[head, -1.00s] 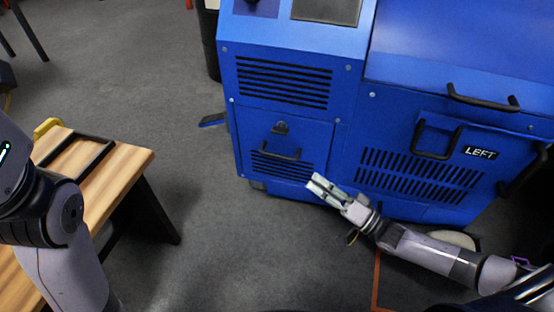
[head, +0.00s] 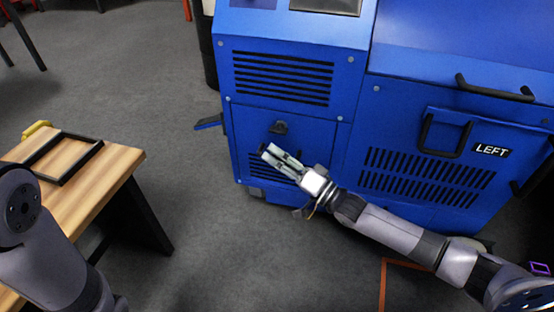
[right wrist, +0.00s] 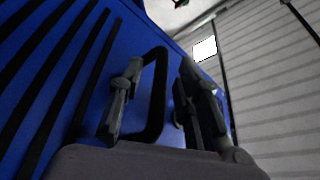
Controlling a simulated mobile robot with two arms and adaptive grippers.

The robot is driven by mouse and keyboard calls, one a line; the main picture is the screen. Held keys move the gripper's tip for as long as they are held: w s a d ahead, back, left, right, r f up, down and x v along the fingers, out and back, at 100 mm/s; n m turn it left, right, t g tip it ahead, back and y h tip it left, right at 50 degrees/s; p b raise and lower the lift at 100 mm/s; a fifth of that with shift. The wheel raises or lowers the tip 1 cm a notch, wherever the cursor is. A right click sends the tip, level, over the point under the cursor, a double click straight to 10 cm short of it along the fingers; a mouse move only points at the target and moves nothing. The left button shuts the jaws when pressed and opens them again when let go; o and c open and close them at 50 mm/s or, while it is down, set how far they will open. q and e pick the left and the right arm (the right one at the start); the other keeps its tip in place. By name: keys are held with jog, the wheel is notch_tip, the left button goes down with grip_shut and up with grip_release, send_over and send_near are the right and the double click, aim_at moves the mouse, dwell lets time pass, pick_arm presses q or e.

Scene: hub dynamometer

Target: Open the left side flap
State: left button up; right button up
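The blue machine (head: 300,45) has a side panel marked with a LEFT label (head: 491,150). This side panel has a black loop handle (head: 446,136) and vent slots, and it looks closed. My right gripper (head: 270,151) is at the smaller slatted front door (head: 322,135), left of that panel. In the right wrist view its two fingers (right wrist: 160,100) stand apart, with the front door's black handle (right wrist: 157,75) between them; I cannot tell if they touch it. The gripper hides most of this handle in the head view. My left gripper is out of view; only its arm shows.
A wooden table (head: 122,160) with a black frame (head: 85,165) on it stands at the left. Another black handle (head: 495,92) is on the machine's upper cover. Grey floor lies clear between table and machine.

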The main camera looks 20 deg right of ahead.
grip_shut()
dwell(0.8)
